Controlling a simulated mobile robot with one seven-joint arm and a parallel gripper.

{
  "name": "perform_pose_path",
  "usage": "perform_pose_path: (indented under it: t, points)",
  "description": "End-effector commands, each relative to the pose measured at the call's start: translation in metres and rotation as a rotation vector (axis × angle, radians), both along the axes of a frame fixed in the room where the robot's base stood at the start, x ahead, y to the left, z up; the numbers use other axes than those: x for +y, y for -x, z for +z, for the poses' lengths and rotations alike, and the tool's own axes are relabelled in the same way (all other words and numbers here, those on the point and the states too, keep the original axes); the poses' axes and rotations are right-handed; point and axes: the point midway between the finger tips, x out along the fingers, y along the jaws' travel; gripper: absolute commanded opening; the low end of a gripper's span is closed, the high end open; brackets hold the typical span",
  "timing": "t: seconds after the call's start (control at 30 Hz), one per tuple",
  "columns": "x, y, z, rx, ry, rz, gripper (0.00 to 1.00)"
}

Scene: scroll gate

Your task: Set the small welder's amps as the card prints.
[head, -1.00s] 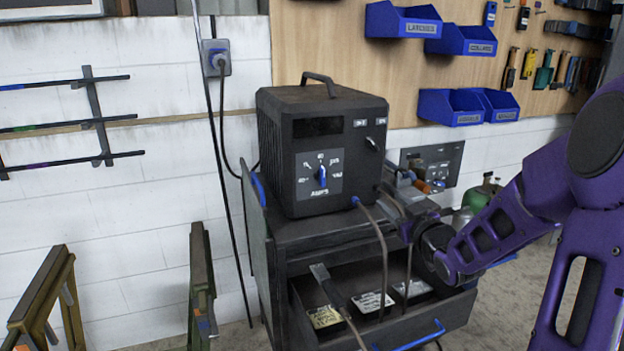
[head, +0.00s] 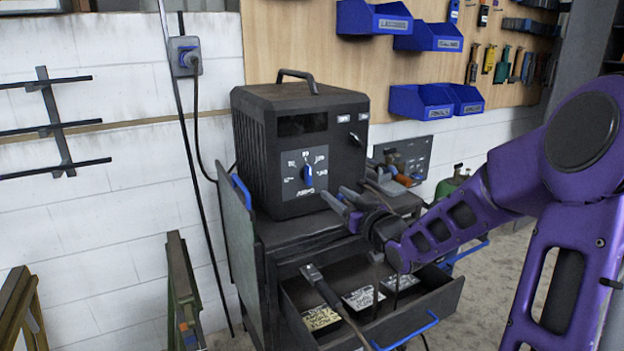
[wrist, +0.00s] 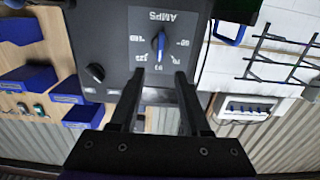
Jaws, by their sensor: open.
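The small welder (head: 270,110) is a dark box with a top handle, standing on a black cart. Its front has an AMPS dial plate with a blue knob (head: 308,174) whose pointer stands about upright; the wrist view shows this plate upside down, with the knob (wrist: 160,45) beyond my fingertips. My gripper (head: 342,203) is open and empty, in front of the welder's lower right front, apart from the knob. In the wrist view my gripper (wrist: 160,75) has its two fingers spread below the knob. Cards (head: 321,318) lie in the open drawer; their print is too small to read.
The cart's open drawer (head: 440,300) juts out below my arm, with a cable and a clamp over it. Blue bins (head: 420,100) hang on the wooden wall panel. A wall socket (head: 186,56) with cables is left of the welder.

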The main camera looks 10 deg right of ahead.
Motion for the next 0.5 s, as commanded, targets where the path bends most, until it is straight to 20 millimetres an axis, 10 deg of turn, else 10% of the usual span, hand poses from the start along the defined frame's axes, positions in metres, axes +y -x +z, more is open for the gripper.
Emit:
perform_pose_path:
  t: [0.5]
  points:
    - [0.034, -0.101, 0.000, 0.000, -0.002, 0.002, 0.47]
